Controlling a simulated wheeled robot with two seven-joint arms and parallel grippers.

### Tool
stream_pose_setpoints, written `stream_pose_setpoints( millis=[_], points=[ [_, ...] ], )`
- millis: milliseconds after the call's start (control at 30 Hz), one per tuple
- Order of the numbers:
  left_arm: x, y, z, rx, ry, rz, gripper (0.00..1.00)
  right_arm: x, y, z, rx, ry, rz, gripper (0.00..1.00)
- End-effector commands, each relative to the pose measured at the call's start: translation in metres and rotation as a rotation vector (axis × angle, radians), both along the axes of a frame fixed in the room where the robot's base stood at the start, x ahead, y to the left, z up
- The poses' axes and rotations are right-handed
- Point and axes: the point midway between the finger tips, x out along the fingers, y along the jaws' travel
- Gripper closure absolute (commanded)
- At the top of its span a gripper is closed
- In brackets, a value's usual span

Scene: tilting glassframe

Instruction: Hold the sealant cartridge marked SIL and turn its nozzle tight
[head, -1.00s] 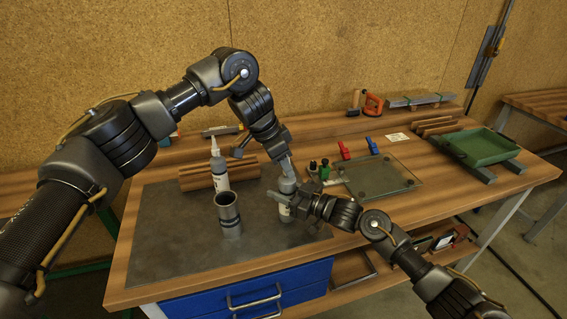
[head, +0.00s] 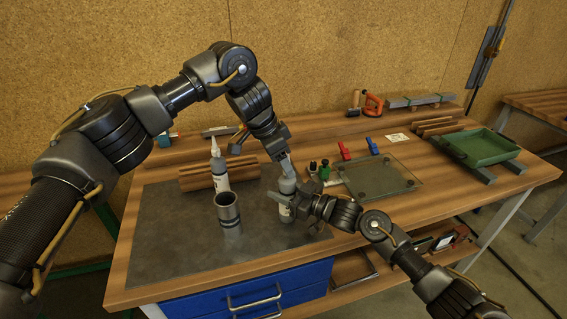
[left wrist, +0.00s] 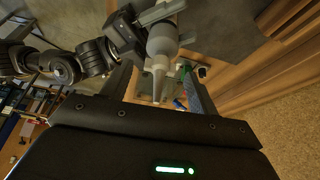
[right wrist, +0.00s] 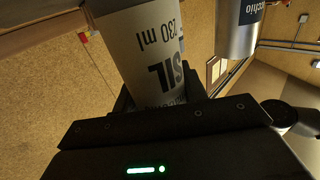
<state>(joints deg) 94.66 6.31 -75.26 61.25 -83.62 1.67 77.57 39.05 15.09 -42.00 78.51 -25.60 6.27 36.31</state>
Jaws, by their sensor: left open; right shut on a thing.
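The sealant cartridge marked SIL (right wrist: 145,50) stands upright in the head view (head: 287,187), near the right edge of the dark mat. My right gripper (head: 290,203) is shut on its body from the right. The label reads SIL and 230 ml in the right wrist view. The grey nozzle (left wrist: 159,85) points up from the cartridge's top. My left gripper (left wrist: 157,92) is open, with its fingers on either side of the nozzle and a visible gap to each. In the head view the left gripper (head: 262,153) comes from above and partly hides the nozzle.
Small dark and green bottles (head: 324,170) and a glass plate (head: 378,178) lie to the right.

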Motion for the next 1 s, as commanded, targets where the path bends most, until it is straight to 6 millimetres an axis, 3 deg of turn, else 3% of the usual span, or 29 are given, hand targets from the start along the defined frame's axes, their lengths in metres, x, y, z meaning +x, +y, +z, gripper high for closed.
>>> stream_pose_setpoints(
  millis=[300,500,1000],
  points=[
    [-0.009,0.024,0.061,0.002,-0.005,0.003,0.40,0.000,0.000,-0.001,-0.002,0.001,-0.001,0.90],
    [-0.013,0.035,0.089,0.000,-0.003,0.002,0.40,0.000,0.000,-0.001,-0.002,0.001,-0.001,0.90],
    [-0.015,0.039,0.100,0.000,0.000,0.001,0.40,0.000,0.000,-0.001,-0.001,0.000,0.000,0.90]
  ],
)
